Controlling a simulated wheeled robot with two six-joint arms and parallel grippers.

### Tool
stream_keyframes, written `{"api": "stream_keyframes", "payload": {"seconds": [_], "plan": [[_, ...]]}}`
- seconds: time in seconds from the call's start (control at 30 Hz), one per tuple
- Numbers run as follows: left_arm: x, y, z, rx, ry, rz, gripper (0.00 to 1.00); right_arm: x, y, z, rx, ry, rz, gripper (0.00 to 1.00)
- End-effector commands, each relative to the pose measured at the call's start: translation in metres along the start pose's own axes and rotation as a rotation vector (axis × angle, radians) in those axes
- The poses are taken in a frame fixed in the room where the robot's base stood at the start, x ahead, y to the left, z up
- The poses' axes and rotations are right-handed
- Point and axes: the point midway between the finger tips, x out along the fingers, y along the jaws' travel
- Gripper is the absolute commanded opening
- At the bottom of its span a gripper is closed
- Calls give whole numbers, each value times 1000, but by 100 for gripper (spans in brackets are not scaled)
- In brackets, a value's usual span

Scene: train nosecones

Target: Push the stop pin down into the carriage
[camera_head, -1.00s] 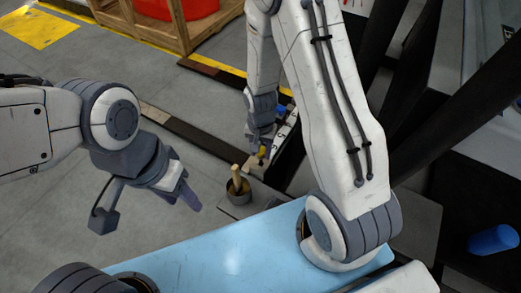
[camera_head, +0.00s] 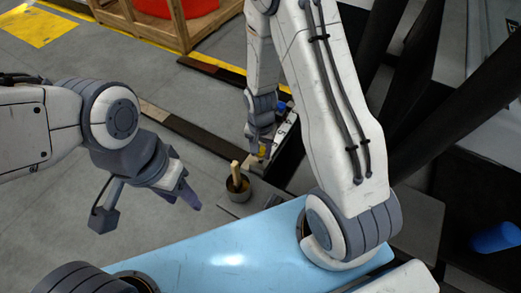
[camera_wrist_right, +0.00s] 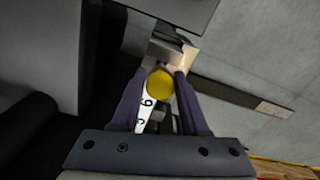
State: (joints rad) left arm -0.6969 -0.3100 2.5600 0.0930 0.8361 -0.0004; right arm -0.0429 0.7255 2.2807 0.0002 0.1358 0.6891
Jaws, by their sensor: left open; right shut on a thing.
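My right gripper (camera_head: 261,146) reaches down beyond the light-blue surface. It is shut on a yellow round-topped piece (camera_wrist_right: 159,82), which looks like the stop pin; a bit of yellow also shows in the head view (camera_head: 263,151). In the right wrist view the yellow top sits between the two fingers, in front of a pale beige block (camera_wrist_right: 188,64), possibly the carriage. Whether the pin is seated in it, I cannot tell. A white strip with black numbers (camera_wrist_right: 145,111) runs beside the pin. My left gripper (camera_head: 188,191) is open and empty, left of the dark cup.
A dark cup (camera_head: 238,189) with a wooden handle standing in it is on a grey plate in front of my right gripper. A wooden crate (camera_head: 180,28) with a red thing stands at the back. Dark beams fill the right.

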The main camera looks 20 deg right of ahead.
Motion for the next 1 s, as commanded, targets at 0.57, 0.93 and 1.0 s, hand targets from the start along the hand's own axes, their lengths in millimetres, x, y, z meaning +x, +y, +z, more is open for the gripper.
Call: {"api": "stream_keyframes", "payload": {"seconds": [0.57,0.93,1.0], "plan": [[9,-1,0,0,0,0,50,12,0,0,0,1,-1,0],[14,-1,1,0,0,0,50,20,0,0,0,0,0,0],[14,-1,1,0,0,0,50,21,0,0,0,0,0,0]]}}
